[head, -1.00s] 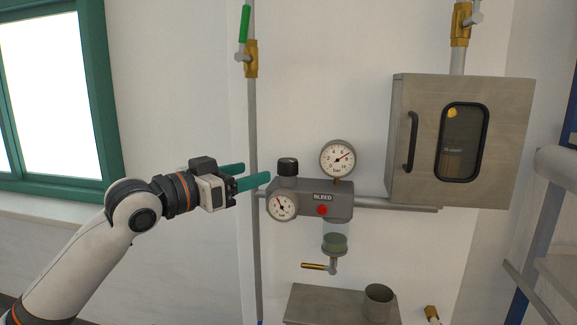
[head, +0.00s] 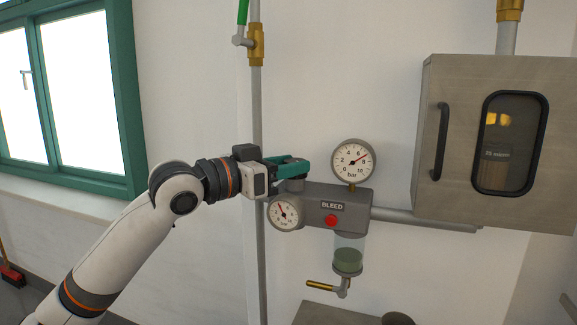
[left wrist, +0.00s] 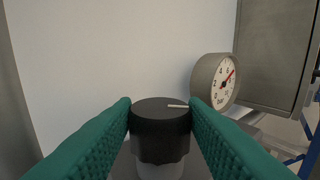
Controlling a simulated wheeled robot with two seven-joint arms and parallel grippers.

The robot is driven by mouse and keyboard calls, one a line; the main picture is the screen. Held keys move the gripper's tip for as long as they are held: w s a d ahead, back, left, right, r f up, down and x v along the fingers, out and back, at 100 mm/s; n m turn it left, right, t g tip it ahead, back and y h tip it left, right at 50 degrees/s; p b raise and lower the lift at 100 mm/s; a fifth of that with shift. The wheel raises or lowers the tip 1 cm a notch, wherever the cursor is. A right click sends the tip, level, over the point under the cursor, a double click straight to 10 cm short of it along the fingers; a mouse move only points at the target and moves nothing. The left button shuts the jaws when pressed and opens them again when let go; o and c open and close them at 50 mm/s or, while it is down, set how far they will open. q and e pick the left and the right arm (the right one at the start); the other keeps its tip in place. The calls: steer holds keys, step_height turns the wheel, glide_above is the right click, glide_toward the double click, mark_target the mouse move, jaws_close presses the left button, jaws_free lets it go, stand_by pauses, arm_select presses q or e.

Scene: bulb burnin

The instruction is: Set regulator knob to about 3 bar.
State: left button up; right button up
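The regulator knob (left wrist: 160,125) is black and ribbed, with a white mark on top pointing right in the left wrist view. It sits on the grey regulator body (head: 312,206). My left gripper (head: 297,168) has its two teal fingers on either side of the knob, and they appear to touch it. In the head view the fingers mostly hide the knob. The large gauge (head: 353,161) above the body has its red needle between 6 and 8 bar. The small gauge (head: 285,213) on the body's front has its needle pointing up and left. My right gripper is not in view.
A red BLEED button (head: 331,221) is close right of the small gauge. A bowl with a brass drain lever (head: 320,286) hangs below. A vertical pipe (head: 257,120) runs just behind my left gripper. A metal cabinet (head: 450,130) stands at right.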

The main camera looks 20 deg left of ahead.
arm_select(q)
steer(key=c, duration=0.4)
steer(key=shift+d+y, duration=0.1)
steer(key=shift+y, duration=0.2)
steer(key=n+y+p, duration=0.1)
steer(key=n+t+y, duration=0.1)
steer(key=n+t+y+p, duration=0.1)
steer(key=y, duration=0.1)
steer(key=shift+s+d+r+p, duration=0.1)
steer(key=shift+s+d+p, duration=0.05)
steer(key=shift+d+p, duration=0.2)
steer(key=shift+d+n+t+y+p, duration=0.1)
steer(key=shift+n+t+y+p, duration=0.65)
steer(key=shift+n+y, duration=1.4)
steer(key=shift+f+m+y, duration=0.2)
steer(key=shift+m+y, duration=0.05)
steer(key=shift+y, duration=0.3)
steer(key=o, duration=0.7)
steer(key=shift+c, duration=0.2)
steer(key=o, duration=0.3)
